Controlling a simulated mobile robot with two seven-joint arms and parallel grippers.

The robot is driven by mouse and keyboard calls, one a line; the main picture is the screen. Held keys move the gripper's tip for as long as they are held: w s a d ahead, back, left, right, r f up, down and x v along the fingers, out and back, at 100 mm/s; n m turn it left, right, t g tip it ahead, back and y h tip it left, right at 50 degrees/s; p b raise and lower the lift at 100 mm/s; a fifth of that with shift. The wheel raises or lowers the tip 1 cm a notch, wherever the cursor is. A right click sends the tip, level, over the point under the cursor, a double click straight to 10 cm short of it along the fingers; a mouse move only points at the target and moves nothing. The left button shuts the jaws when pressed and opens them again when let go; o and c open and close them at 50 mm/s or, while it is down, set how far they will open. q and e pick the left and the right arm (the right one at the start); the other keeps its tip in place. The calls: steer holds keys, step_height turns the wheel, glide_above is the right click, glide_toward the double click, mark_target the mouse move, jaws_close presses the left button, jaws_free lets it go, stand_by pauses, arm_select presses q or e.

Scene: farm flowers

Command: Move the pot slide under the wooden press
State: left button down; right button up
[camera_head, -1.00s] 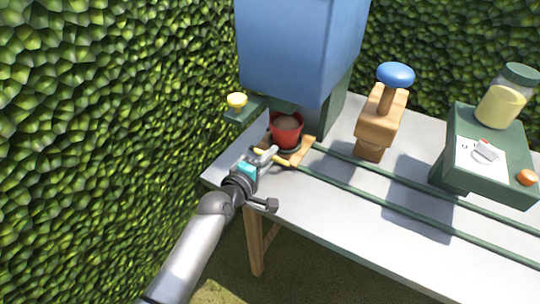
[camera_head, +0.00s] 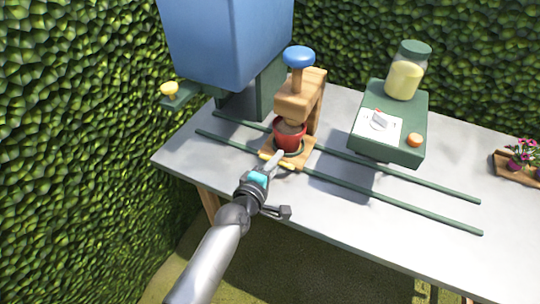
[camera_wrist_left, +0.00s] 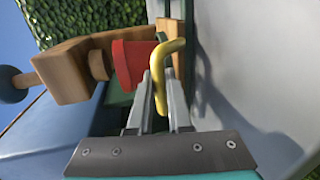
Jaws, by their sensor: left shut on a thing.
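The pot slide (camera_head: 303,159) is a small wooden carriage on two green rails, carrying a red pot (camera_head: 287,140) filled with brown soil. The wooden press (camera_head: 303,98), with a blue knob on top, stands over the pot, and its round plunger shows just above the soil. My left gripper (camera_head: 275,161) is at the slide's front side, shut on its yellow handle. In the left wrist view the handle (camera_wrist_left: 174,48) runs between the fingers, with the red pot (camera_wrist_left: 128,62) just beyond. My right gripper is out of view.
A blue hopper (camera_head: 228,38) on a green stand is left of the press. A green box (camera_head: 385,148) with a card, an orange button and a jar (camera_head: 404,78) stands right. The green rails (camera_head: 420,205) run on clear to the right. A flower tray (camera_head: 515,170) is at the far right.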

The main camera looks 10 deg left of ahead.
arm_select(q)
steer(key=shift+s+d, duration=0.15)
steer(key=shift+d, duration=0.3)
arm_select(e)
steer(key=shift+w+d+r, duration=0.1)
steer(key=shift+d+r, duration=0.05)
arm_select(q)
steer(key=c, duration=0.8)
jaws_free()
steer(key=shift+c, duration=0.2)
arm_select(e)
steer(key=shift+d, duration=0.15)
arm_select(q)
steer(key=p+v, duration=0.3)
steer(key=v, duration=1.2)
steer(key=shift+s, duration=0.15)
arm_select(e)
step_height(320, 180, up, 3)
